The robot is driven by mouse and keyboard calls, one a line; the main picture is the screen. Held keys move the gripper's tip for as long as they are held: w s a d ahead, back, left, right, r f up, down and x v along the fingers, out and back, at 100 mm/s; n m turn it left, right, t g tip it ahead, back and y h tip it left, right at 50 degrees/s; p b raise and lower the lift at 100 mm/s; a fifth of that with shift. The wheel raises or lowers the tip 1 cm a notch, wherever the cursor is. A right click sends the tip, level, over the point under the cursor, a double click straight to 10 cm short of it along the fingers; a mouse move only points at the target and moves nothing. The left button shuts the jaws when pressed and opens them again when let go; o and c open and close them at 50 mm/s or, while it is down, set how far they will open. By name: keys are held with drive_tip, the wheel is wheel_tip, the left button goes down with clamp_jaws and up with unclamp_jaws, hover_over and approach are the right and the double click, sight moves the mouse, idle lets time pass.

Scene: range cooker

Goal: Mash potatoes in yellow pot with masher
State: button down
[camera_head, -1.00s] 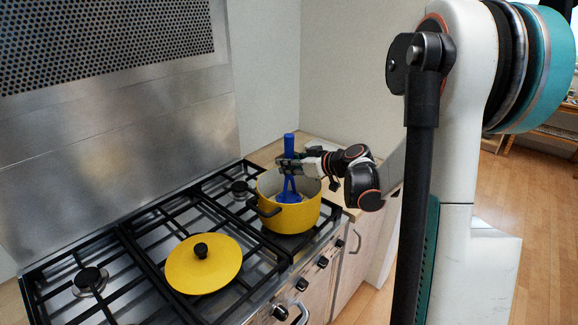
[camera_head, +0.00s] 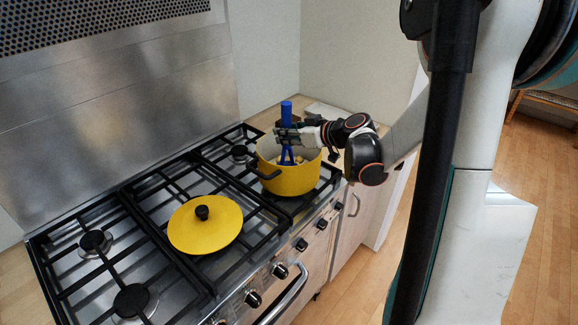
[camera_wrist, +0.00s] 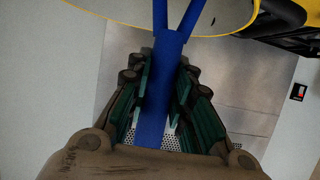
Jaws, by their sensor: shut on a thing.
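The masher's lower arms reach down inside the pot. Pale yellowish potato pieces show only in small part behind the masher; its bottom end is hidden. In the wrist view the blue masher handle (camera_wrist: 160,85) runs between the fingers of my gripper (camera_wrist: 160,75), with the pot rim (camera_wrist: 232,28) at the top.
The yellow lid (camera_head: 205,224) with a black knob lies on the middle burner grate. Bare black grates (camera_head: 100,265) are at the left. A metal splashback (camera_head: 120,120) rises behind, and knobs and a handle line the front.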

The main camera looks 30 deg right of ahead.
sight(285, 147)
drive_tip(key=shift+s+a, duration=0.45)
drive_tip(key=shift+s, duration=0.15)
drive_tip(key=shift+f, duration=0.1)
drive_tip(key=shift+f+b, duration=1.7)
drive_tip(key=shift+f, duration=0.15)
wheel_tip(285, 147, up, 4)
drive_tip(key=p, duration=0.2)
drive_tip(key=shift+p, duration=0.35)
drive_tip(key=w+d+b, duration=0.1)
drive_tip(key=w+d, duration=0.2)
drive_tip(key=d, duration=0.5)
drive_tip(key=shift+w+d, duration=0.15)
drive_tip(key=shift+d, duration=0.25)
drive_tip(key=shift+f, duration=0.15)
